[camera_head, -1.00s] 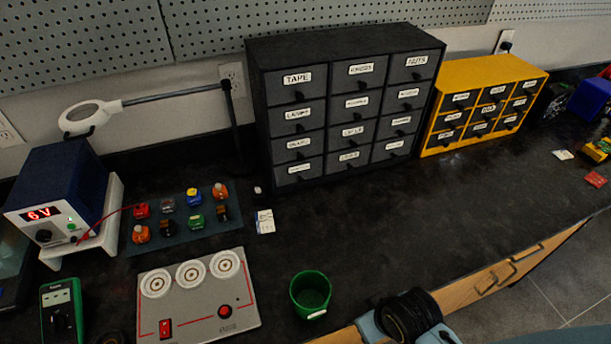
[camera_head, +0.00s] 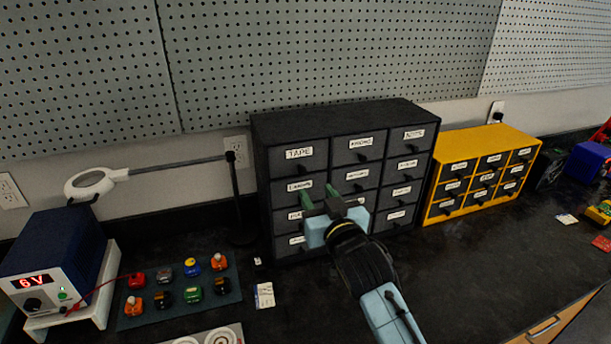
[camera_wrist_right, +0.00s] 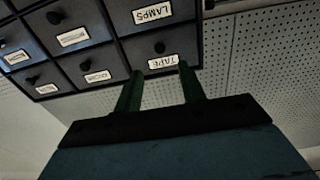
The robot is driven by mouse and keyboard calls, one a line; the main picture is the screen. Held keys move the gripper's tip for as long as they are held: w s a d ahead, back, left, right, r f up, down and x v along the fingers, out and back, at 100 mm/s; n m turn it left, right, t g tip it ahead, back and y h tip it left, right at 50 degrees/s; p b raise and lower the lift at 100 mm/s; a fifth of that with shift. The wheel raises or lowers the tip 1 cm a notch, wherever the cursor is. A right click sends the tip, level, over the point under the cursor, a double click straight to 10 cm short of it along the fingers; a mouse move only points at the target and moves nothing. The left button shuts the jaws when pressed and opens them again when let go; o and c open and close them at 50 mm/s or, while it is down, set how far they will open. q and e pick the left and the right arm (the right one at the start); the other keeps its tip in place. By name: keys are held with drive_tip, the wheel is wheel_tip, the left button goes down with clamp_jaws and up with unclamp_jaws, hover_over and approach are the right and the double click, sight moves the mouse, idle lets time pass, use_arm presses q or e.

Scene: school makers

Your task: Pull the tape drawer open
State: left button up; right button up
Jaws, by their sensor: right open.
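The tape drawer (camera_head: 299,155) is the top left drawer of a dark grey cabinet (camera_head: 345,119). It is shut, with a white TAPE label and a small dark knob. My right gripper (camera_head: 319,196) is open and empty in front of the cabinet's left column, below the tape drawer in the head view. In the right wrist view, upside down, the tape drawer (camera_wrist_right: 140,49) shows just beyond the fingertips of the right gripper (camera_wrist_right: 158,72). The fingers appear apart from the knob. My left gripper is not in view.
A yellow drawer cabinet (camera_head: 490,145) stands to the right. A magnifier lamp (camera_head: 90,184) on a dark post, a power supply (camera_head: 58,265) and a mat (camera_head: 180,294) with several small parts are to the left. A pegboard wall rises behind.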

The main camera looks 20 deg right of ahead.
sight(303, 171)
drive_tip(key=w, duration=0.8)
drive_tip(key=shift+w+a, duration=0.1)
drive_tip(key=shift+w, duration=0.15)
clamp_jaws()
